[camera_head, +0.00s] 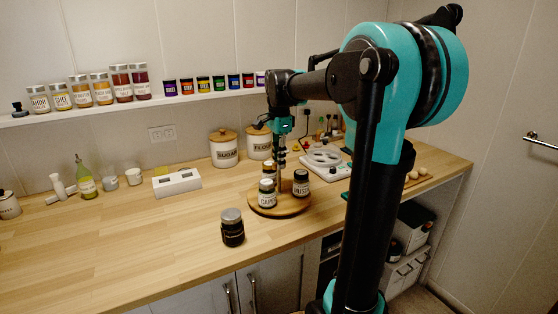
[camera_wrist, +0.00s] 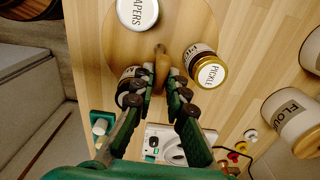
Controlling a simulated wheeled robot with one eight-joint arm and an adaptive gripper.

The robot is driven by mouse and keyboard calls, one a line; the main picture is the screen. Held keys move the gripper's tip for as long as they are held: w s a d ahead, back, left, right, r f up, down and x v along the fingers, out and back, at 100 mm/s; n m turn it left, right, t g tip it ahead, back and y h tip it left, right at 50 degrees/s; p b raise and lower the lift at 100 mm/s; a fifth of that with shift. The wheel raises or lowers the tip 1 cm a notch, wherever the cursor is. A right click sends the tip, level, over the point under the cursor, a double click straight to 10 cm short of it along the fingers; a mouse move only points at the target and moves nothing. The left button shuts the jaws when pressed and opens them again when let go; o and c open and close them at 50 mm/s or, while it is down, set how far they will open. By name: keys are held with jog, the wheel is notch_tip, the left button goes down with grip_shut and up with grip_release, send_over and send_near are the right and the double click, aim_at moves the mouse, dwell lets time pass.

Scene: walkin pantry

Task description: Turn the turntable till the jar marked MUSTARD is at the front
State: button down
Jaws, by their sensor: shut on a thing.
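The round wooden turntable (camera_head: 285,210) sits on the counter; its pale disc also shows in the wrist view (camera_wrist: 177,25). A white-lidded CAPERS jar (camera_head: 267,194) stands at its front left. A dark jar (camera_head: 301,184), its label partly legible as MUSTARD, stands at its right; in the wrist view a dark jar (camera_wrist: 127,82) is partly hidden by the left finger. A gold-lidded PICKL... jar (camera_wrist: 212,72) stands on the other side, mostly hidden in the head view. My gripper (camera_wrist: 161,78) is shut on the turntable's upright wooden peg (camera_wrist: 161,58), between the jars.
A dark jar (camera_head: 232,228) stands on the counter in front of the turntable, off it. SUGAR (camera_head: 224,149) and FLOUR (camera_head: 258,143) canisters stand behind. A white appliance (camera_head: 323,157) is at the back right. The counter to the left front is clear.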

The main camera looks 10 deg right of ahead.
jog(key=shift+m, duration=6)
jog(key=c, duration=1.5)
grip_release()
jog(key=shift+c, duration=0.2)
jog(key=shift+r, duration=0.15)
notch_tip(320, 180, up, 12)
